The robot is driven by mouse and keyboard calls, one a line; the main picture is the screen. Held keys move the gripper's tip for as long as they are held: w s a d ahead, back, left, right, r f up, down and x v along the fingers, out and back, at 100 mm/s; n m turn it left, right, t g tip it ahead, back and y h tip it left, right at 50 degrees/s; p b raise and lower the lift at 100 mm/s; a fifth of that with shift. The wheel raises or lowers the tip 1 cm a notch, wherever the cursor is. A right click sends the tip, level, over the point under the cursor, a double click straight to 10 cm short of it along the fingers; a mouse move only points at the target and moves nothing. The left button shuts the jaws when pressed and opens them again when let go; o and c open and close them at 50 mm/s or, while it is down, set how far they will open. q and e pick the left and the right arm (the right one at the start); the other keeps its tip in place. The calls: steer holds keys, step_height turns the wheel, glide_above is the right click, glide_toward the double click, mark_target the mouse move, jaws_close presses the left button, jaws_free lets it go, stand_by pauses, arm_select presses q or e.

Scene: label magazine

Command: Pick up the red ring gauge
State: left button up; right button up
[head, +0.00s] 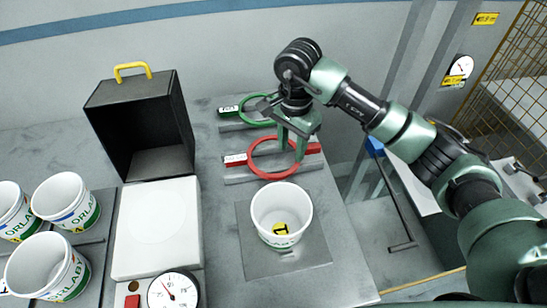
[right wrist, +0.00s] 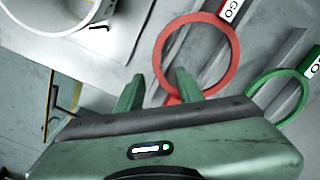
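The red ring gauge (head: 274,177) lies flat on a grey holder strip, with a white-labelled handle at its left and a plain red handle at its right. It also shows in the right wrist view (right wrist: 235,52). My right gripper (head: 291,150) points down over the ring's right side in the head view. In the right wrist view my right gripper (right wrist: 158,80) has its fingers apart, with the red handle end showing between them. Whether they touch it I cannot tell. My left gripper is not in view.
A green ring gauge (head: 243,109) lies just behind. A white tub (head: 282,218) stands in front on a grey plate (head: 252,262). A black box (head: 183,120), a white scale (head: 126,253) and several tubs (head: 48,262) are at left. The table's edge is at right.

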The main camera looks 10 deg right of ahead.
mark_target(293, 169)
steer(key=shift+s+d+f+p, duration=0.1)
steer(key=shift+s+f+p, duration=0.1)
steer(key=shift+f+p, duration=0.45)
steer(key=f, duration=0.1)
steer(key=f+p, duration=0.1)
steer(key=f, duration=0.1)
steer(key=f+p, duration=0.1)
steer(key=shift+d+f, duration=0.25)
steer(key=shift+f, duration=0.45)
jaws_close()
